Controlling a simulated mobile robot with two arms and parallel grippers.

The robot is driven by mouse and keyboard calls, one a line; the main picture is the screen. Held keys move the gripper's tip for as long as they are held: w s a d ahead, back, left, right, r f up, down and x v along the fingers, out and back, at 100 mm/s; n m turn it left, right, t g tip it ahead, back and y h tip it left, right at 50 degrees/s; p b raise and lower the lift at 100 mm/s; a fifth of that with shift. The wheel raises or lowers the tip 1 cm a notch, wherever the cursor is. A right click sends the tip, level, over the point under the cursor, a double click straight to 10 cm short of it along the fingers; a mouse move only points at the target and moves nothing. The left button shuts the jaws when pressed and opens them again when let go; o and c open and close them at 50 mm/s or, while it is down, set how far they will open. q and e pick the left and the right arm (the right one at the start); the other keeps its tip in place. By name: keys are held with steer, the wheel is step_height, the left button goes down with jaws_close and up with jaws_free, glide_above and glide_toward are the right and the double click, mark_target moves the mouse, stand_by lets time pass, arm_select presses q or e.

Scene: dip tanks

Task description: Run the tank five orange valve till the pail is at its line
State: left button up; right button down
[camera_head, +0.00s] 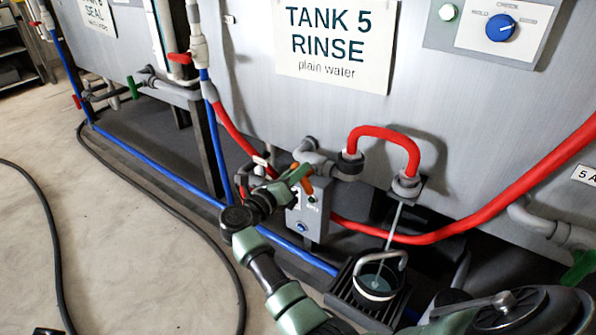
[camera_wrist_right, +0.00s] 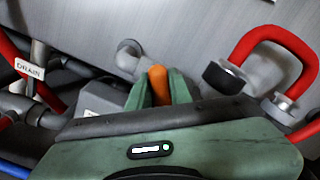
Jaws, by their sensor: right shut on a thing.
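The orange valve handle (camera_head: 308,186) is on the grey pipework below the tank five sign (camera_head: 330,45); it also shows in the right wrist view (camera_wrist_right: 158,84). My right gripper (camera_head: 299,176) is shut on this handle, its green fingers (camera_wrist_right: 160,90) on either side of it. A thin stream of water (camera_head: 393,228) runs from the spout under the red hose (camera_head: 385,134) into the pail (camera_head: 376,294). The pail stands upright on a black grate and holds dark water. I cannot make out its line or how the level compares. My left gripper is out of view.
A red hose (camera_head: 480,215) and a blue pipe (camera_head: 165,172) run along the tank. A green valve handle (camera_head: 578,270) is at right. A black cable (camera_head: 185,215) lies on open floor at left.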

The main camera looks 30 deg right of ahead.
steer(key=c, duration=1.3)
jaws_free()
